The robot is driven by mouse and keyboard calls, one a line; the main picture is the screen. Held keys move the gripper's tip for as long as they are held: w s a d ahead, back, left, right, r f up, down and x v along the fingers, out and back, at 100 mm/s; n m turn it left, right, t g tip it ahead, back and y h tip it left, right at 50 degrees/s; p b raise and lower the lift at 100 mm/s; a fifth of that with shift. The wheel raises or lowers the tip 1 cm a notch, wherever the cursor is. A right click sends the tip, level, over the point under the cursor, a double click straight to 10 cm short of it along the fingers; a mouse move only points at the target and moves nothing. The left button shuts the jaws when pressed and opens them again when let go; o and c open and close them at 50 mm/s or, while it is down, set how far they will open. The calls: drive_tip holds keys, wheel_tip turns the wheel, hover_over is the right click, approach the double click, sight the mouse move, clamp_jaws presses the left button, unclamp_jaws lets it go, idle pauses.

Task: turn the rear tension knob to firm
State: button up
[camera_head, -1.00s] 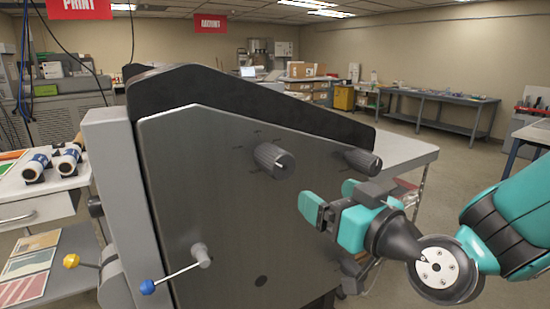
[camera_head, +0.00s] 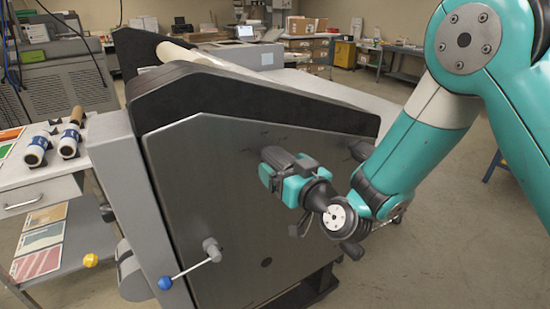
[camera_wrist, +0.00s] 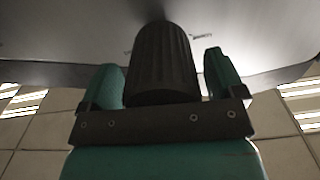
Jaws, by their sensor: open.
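A dark ribbed knob (camera_wrist: 165,60) stands out from the grey side plate (camera_head: 210,180) of the machine. In the wrist view it sits between the two teal fingers of my gripper (camera_wrist: 166,80), with a finger close on each side. My gripper (camera_head: 273,168) is open around it; contact with the knob cannot be told. In the head view this is the left of two knobs on the plate, largely covered by my gripper. The right knob (camera_head: 360,150) shows partly behind my arm. Small marks by the gripped-side knob are too small to read.
A side table (camera_head: 40,195) with rolls stands at left. The floor at right is open.

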drive_tip(key=shift+c, duration=0.5)
drive_tip(key=c, duration=0.8)
drive_tip(key=shift+m, duration=0.3)
drive_tip(key=m, duration=0.4)
drive_tip(key=shift+m, duration=0.3)
drive_tip(key=m, duration=0.5)
drive_tip(key=shift+m, duration=0.4)
drive_tip(key=o, duration=0.9)
